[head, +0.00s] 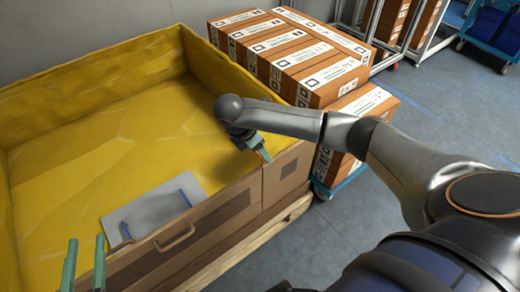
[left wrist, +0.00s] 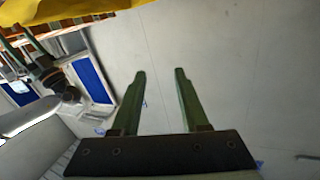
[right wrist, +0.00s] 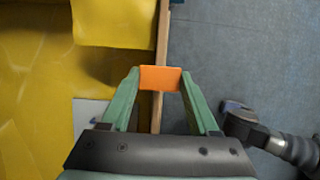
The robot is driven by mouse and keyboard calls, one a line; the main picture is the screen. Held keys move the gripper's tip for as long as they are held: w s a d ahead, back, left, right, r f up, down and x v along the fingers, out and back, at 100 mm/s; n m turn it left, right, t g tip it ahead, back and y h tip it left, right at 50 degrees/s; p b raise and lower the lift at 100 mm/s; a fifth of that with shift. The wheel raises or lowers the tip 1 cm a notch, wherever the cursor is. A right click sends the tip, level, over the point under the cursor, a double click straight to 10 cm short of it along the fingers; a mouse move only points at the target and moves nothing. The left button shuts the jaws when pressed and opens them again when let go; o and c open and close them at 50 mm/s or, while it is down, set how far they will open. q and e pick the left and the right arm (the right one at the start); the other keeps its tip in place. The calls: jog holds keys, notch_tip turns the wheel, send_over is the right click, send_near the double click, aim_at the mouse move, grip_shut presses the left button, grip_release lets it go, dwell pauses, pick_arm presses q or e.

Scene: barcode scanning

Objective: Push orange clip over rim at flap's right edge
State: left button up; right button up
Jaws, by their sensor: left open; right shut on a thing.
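The orange clip (right wrist: 160,78) is held between the fingertips of my right gripper (right wrist: 160,80), which is shut on it. In the right wrist view the clip lies across the line of the thin box rim (right wrist: 163,35); whether it touches the rim I cannot tell.
The large box has a yellow lining (head: 110,110). A grey panel with blue strips (head: 155,208) lies inside near the front. Stacked brown cartons (head: 290,50) stand behind at the right. Open grey floor (head: 330,250) lies in front and to the right.

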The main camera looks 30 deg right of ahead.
aim_at(260, 168)
jog(key=shift+f, duration=0.3)
jog(key=shift+f+b, duration=0.65)
jog(key=shift+b, duration=0.1)
jog(key=shift+f, duration=0.2)
jog(key=shift+f+b, duration=0.65)
jog(key=shift+b, duration=0.05)
jog(key=shift+f+b, duration=0.45)
jog(key=shift+f, duration=0.55)
pick_arm(q)
jog(key=s+d+r+m+t+h, duration=0.1)
jog(key=s+r+m+t+h, duration=0.1)
jog(key=r, duration=0.7)
jog(key=s+r+m+t+h, duration=0.3)
jog(key=s+r+m+h, duration=0.2)
jog(key=r+h, duration=0.3)
jog(key=shift+s+d+r+m+b, duration=0.2)
jog(key=shift+d+r+m+b, duration=0.15)
jog(key=shift+r+m, duration=0.35)
pick_arm(e)
jog(key=shift+f, duration=0.15)
pick_arm(q)
jog(key=shift+w, duration=0.1)
pick_arm(e)
jog(key=o, duration=1.4)
